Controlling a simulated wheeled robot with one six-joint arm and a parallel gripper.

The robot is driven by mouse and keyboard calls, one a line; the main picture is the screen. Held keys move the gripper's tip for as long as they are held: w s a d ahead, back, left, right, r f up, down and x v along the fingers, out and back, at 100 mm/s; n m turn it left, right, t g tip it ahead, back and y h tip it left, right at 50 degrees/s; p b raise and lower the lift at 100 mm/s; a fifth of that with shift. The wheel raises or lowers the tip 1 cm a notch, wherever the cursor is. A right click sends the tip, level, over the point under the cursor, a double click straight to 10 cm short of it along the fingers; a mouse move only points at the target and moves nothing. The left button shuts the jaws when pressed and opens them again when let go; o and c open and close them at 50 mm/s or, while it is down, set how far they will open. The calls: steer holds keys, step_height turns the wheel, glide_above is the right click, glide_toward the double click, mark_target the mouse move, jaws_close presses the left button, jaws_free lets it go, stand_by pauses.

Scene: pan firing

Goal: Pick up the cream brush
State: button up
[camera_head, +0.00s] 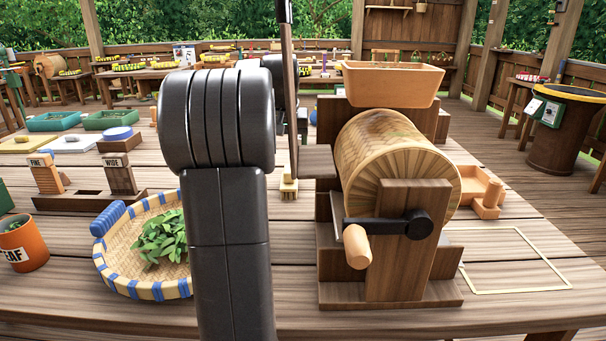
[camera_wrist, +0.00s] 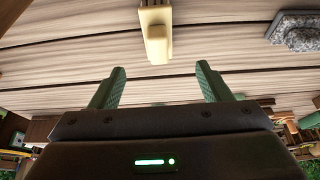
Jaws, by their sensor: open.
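The cream brush (camera_head: 289,184) stands on the wooden table between my arm and the wooden drum; it looks small and partly cut off from view. In the wrist view the cream brush (camera_wrist: 156,38) lies ahead of my gripper (camera_wrist: 160,69), near the top middle, roughly in line with the gap between the fingers. The two green fingers are apart with nothing between them. The brush is beyond the fingertips and not touched. In the head view my arm hides most of the gripper.
A hand-cranked drum (camera_head: 384,160) on a wooden stand is right of the brush. A round basket of leaves (camera_head: 111,262) is left of my arm. A speckled grey block (camera_wrist: 296,30) shows at the wrist view's upper right. Table boards around the brush look bare.

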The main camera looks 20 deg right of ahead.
mark_target(289, 170)
steer(key=b+x, duration=0.2)
steer(key=x, duration=0.6)
steer(key=shift+d, duration=0.15)
steer(key=shift+w+b+x, duration=0.2)
steer(key=shift+b+x, duration=1.2)
steer(key=shift+x, duration=1.6)
steer(key=shift+d+r, duration=0.1)
steer(key=shift+r, duration=0.1)
steer(key=shift+c, duration=0.2)
steer(key=c, duration=1.1)
